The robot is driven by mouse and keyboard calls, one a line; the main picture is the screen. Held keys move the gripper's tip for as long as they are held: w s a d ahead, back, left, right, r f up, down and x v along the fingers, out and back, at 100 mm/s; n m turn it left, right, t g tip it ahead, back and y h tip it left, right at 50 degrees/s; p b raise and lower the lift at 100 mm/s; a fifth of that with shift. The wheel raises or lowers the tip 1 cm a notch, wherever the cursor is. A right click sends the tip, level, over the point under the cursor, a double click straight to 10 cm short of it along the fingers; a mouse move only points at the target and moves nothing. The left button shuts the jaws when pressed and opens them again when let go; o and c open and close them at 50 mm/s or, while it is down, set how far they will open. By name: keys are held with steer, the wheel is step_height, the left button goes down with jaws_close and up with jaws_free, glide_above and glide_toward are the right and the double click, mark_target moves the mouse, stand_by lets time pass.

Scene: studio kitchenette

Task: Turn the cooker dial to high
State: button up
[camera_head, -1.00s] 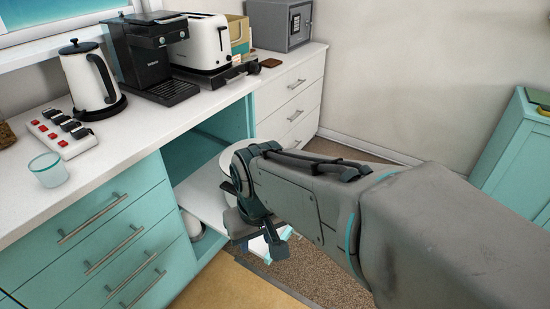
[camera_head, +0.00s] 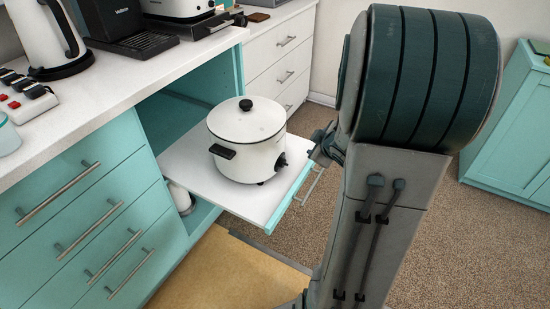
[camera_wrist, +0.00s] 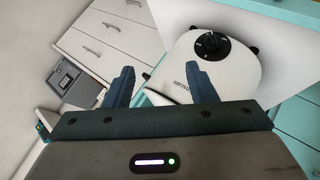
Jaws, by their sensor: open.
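Which mark the dial points at is too small to tell.
The counter (camera_head: 110,95) above holds a kettle (camera_head: 45,35), a black coffee machine (camera_head: 125,25) and a toaster (camera_head: 178,8). A bar handle (camera_head: 310,187) sticks out from the shelf's front edge. Carpet (camera_head: 430,230) lies open to the right.

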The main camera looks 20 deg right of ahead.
mark_target(286, 165)
steer(key=s+f+n+t+y+b, duration=0.3)
steer(key=s+f+n+y+b, duration=0.15)
steer(key=f+y, duration=0.4)
steer(key=shift+n+h, duration=0.35)
steer(key=shift+n, duration=0.2)
steer(key=b+x, duration=0.1)
steer(key=x, duration=0.3)
steer(key=b+x, duration=0.2)
steer(key=x, duration=0.2)
steer(key=f+b+x, duration=0.1)
steer(key=x, duration=0.3)
steer(key=shift+w+a+f, duration=0.1)
steer(key=shift+a, duration=0.05)
steer(key=shift+w+a+f+b, duration=0.1)
steer(key=shift+w+a+b, duration=0.2)
steer(key=shift+w, duration=0.35)
steer(key=c, duration=1)
steer(key=shift+o, duration=0.2)
steer(key=shift+a, duration=0.1)
